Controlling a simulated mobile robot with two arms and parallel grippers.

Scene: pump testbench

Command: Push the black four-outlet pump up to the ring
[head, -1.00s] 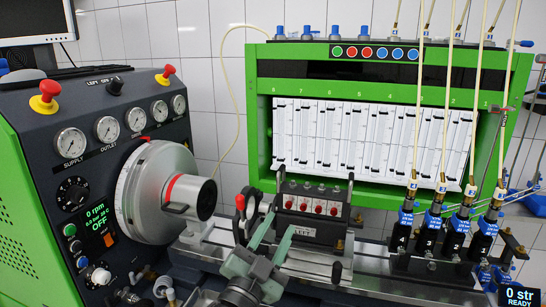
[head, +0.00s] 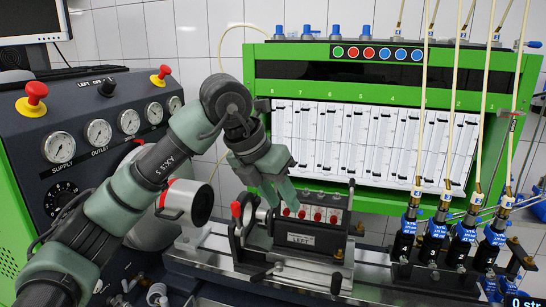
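The black pump (head: 312,240) sits on the bench rail, with a row of red-centred outlets (head: 318,215) on top and a plate reading "LEFT" on its front. A silver ring (head: 262,216) in a black mount with a red-tipped lever (head: 236,210) is just left of the pump; whether they touch is unclear. My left gripper (head: 281,203) reaches down at the pump's upper left end, its two green fingers apart. I see nothing held between them; contact with the pump cannot be made out. My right gripper is not in view.
The silver drive housing (head: 187,202) is left of the ring, partly behind my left arm. The control panel (head: 75,125) stands at the left. Black-and-blue injectors (head: 435,238) with hoses stand at the right. The green cabinet (head: 390,70) with white gauges is behind the pump.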

